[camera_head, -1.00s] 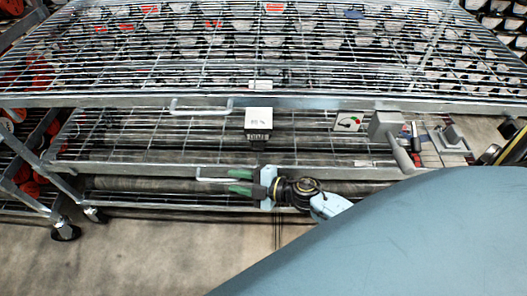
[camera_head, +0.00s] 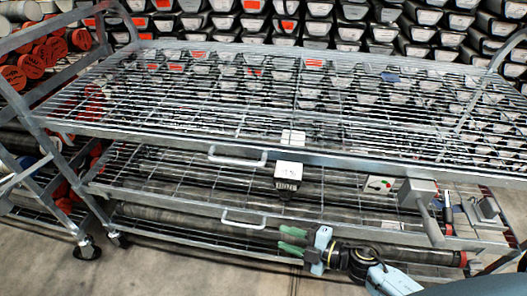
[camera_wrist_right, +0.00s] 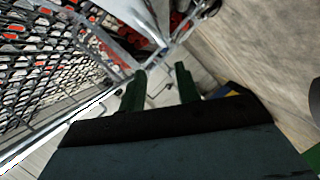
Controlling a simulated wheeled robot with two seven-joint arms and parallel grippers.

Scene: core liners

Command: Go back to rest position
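My right gripper (camera_head: 291,241) is low in front of the wire-shelf cart, with its two green fingers pointing left. The fingers stand apart with nothing between them. In the right wrist view the same gripper (camera_wrist_right: 160,87) shows its green fingers spread and empty, with the cart's mesh to the left and bare floor to the right. In the head view the fingers overlap the lower shelf's front edge; I cannot tell whether they touch it. My left gripper is in neither view.
The cart's upper wire shelf (camera_head: 250,122) looks empty. Its lower shelf (camera_head: 160,180) holds a small white-topped box (camera_head: 289,170) and a grey lever box (camera_head: 418,192). Two handles stick out from the front. Stacked core liners fill the back. Floor (camera_head: 190,270) is free in front.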

